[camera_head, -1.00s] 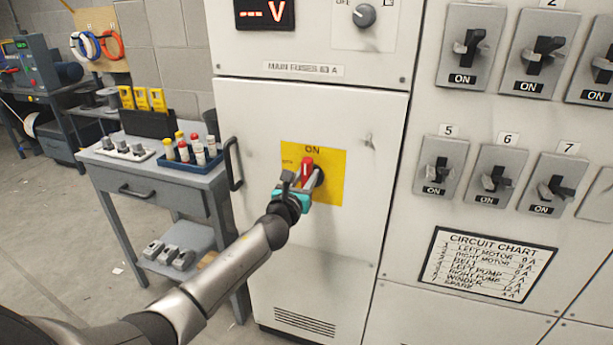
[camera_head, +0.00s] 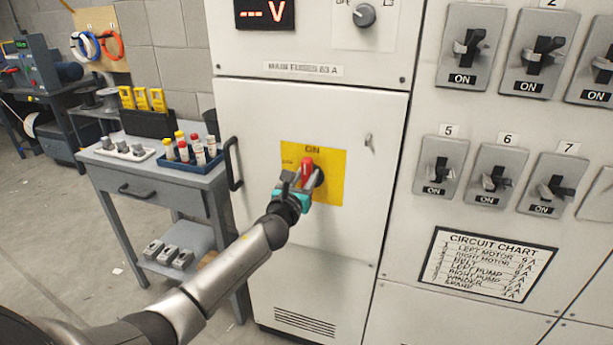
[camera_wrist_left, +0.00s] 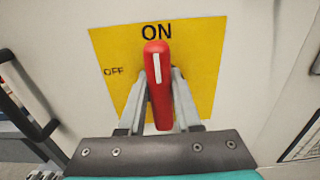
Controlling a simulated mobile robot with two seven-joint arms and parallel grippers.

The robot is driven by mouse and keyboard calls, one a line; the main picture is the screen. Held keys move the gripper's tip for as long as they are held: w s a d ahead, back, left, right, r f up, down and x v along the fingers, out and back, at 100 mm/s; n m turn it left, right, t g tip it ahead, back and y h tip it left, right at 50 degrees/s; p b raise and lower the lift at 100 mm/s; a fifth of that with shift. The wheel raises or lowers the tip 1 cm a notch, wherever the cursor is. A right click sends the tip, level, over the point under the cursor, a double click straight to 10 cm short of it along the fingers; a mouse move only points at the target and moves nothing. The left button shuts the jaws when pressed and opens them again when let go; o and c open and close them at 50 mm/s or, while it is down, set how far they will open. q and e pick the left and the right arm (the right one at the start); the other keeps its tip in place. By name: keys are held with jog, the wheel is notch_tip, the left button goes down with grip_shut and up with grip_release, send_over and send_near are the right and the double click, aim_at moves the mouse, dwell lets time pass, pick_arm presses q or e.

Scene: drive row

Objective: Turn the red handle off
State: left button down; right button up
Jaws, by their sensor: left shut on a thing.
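The red handle (camera_head: 307,170) sits on a yellow plate (camera_head: 330,188) on the white cabinet door. In the left wrist view the red handle (camera_wrist_left: 158,85) stands upright, its top and white stripe toward the ON label (camera_wrist_left: 157,32). The OFF label (camera_wrist_left: 114,71) is to its left on the yellow plate (camera_wrist_left: 106,48). My left gripper (camera_head: 299,182) is at the handle. In the left wrist view its two fingers (camera_wrist_left: 158,100) lie one on each side, shut on the handle. The handle's mount behind the fingers is hidden. My right gripper is not in view.
The cabinet door has a black pull (camera_head: 233,164) at its left edge. Several lever switches, among them switch 5 (camera_head: 440,167), are on the panel to the right. A grey cart (camera_head: 165,182) with a blue tray of fuses (camera_head: 200,171) stands left of the cabinet.

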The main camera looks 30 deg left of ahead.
pick_arm(q)
jog(key=n, duration=0.4)
jog(key=shift+s+a+f, duration=0.1)
jog(key=shift+a+f, duration=0.05)
jog(key=shift+a, duration=0.25)
jog(key=shift+s+a+f+n+b, duration=0.1)
jog(key=shift+a+f+n, duration=0.2)
jog(key=shift+n, duration=2)
jog(key=shift+a+f+n+b, duration=0.15)
jog(key=shift+f+n, duration=0.25)
jog(key=shift+n, duration=1.9)
jog(key=shift+s+a+f+n+b, duration=0.1)
jog(key=shift+a+f+n, duration=0.2)
jog(key=shift+n, duration=2)
jog(key=shift+f, duration=0.1)
jog(key=c, duration=0.6)
grip_release()
